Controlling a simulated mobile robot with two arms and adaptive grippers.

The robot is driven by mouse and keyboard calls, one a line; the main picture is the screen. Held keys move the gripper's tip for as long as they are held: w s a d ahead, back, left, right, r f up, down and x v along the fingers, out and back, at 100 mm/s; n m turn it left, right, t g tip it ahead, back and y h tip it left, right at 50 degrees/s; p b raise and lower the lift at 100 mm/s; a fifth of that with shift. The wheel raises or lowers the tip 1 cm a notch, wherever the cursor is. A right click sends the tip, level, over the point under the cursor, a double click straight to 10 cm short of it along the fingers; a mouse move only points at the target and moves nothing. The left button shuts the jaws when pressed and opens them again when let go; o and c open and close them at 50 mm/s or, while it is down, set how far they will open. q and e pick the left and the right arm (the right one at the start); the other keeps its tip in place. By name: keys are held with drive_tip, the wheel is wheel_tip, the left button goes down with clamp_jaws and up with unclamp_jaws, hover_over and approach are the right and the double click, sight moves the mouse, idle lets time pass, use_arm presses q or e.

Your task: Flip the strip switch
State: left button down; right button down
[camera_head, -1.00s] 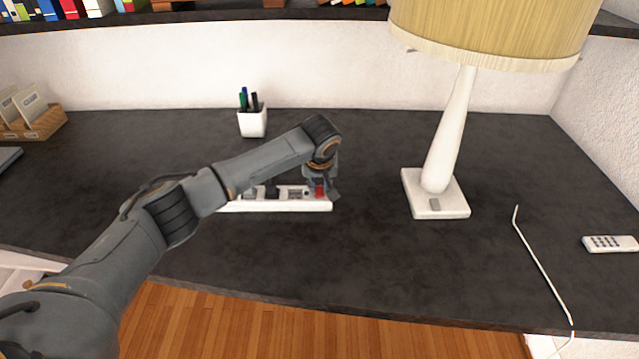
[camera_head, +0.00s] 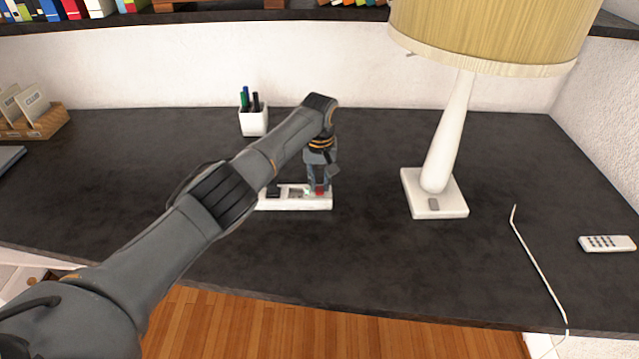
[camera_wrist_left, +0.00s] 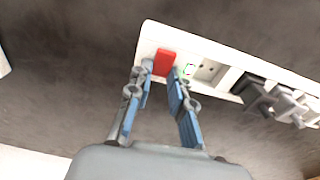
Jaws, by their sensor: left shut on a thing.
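The white power strip (camera_head: 295,204) lies on the dark desk, partly behind my left arm in the head view. Its red switch (camera_head: 320,191) is at the right end. My right gripper is not in view.
A lamp (camera_head: 435,205) stands to the right, and a pen cup (camera_head: 253,121) stands behind. A white cable (camera_head: 540,262) and a remote (camera_head: 607,243) lie at the far right. The desk front is clear.

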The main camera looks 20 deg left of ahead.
sight(320, 190)
use_arm(q)
drive_tip(key=c, duration=1.2)
unclamp_jaws()
drive_tip(key=shift+d, duration=0.1)
wheel_tip(320, 190, up, 12)
drive_tip(key=shift+s, duration=0.4)
drive_tip(key=shift+d, duration=0.1)
